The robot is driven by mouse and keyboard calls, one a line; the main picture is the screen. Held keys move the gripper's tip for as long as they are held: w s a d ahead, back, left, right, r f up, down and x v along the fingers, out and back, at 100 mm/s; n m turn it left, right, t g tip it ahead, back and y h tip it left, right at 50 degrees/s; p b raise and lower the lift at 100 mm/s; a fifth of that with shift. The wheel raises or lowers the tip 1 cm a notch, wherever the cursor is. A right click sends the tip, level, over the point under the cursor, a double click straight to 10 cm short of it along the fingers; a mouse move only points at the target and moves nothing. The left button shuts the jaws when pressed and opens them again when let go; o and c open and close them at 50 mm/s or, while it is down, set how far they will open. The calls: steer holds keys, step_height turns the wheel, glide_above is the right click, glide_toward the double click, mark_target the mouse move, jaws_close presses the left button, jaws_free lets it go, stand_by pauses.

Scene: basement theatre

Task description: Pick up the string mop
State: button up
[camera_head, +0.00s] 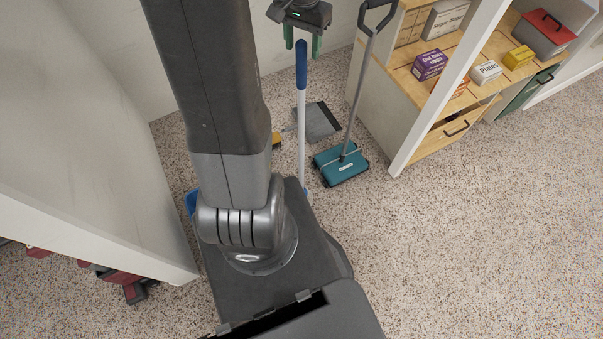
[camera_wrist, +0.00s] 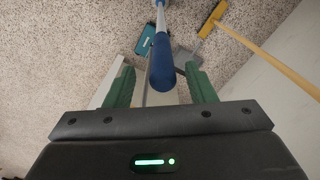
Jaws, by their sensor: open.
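A pole with a blue grip (camera_head: 301,66) and a white shaft, likely the string mop, stands upright in the head view. Its lower end is hidden behind my base, so I cannot see any strings. My gripper (camera_head: 303,43) is at the top of this pole, with its green fingers on either side of the grip's end. In the wrist view the blue grip (camera_wrist: 162,73) lies between the open fingers of my gripper (camera_wrist: 160,78). Gaps show on both sides and the fingers do not close on it.
A teal carpet sweeper (camera_head: 341,164) with a grey handle stands close to the right. A grey dustpan (camera_head: 320,121) lies behind the pole. A yellow broom (camera_wrist: 213,18) with a wooden handle is near the wall. A wooden cabinet (camera_head: 415,97) stands right; floor in front is clear.

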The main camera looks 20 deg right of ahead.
mark_target(301, 56)
step_height(301, 56, down, 4)
steer(key=shift+w+a+f, duration=0.1)
jaws_close()
